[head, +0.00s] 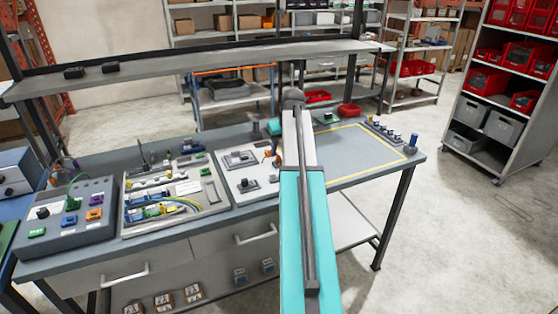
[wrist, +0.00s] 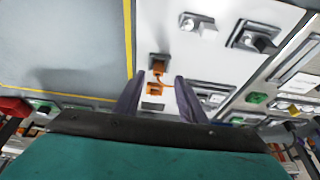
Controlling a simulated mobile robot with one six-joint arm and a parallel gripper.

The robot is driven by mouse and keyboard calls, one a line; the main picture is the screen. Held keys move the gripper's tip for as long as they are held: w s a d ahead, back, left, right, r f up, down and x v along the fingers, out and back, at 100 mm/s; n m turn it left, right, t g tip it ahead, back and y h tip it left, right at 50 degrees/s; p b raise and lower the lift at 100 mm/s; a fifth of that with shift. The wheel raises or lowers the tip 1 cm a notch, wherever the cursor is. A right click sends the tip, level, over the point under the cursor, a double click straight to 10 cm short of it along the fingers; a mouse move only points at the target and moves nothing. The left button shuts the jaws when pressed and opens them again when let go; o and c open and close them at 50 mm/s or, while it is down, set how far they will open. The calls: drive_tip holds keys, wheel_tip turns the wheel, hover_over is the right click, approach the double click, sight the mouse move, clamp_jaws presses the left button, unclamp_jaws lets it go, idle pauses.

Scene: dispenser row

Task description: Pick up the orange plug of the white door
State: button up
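A white panel (head: 228,192) lies on the workbench, left of my arm in the head view. It also shows in the wrist view (wrist: 190,62). In the wrist view a small orange piece (wrist: 158,67) sits against a dark grey block on this panel. A second orange piece (wrist: 154,88) lies just below it, close to a thin orange cord. I cannot tell for sure which is the plug. My gripper (wrist: 159,78) is open, its dark fingers on either side of these orange pieces. No object shows clearly held. My arm hides the gripper in the head view.
A grey mat (head: 365,150) with a yellow outline lies to the right. A tray of connectors (head: 180,225) and a grey box (head: 68,240) stand left. A shelf (head: 200,62) runs above the bench's back.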

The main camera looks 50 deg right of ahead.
sight(279, 157)
drive_tip(key=shift+w+f, duration=0.1)
drive_tip(key=shift+f, duration=0.1)
idle(0.3)
drive_tip(key=shift+d+p+x, duration=0.2)
drive_tip(key=shift+p+x, duration=0.6)
drive_tip(key=shift+x, duration=0.4)
drive_tip(key=shift+p+x, duration=0.35)
drive_tip(key=shift+x, duration=0.95)
clamp_jaws()
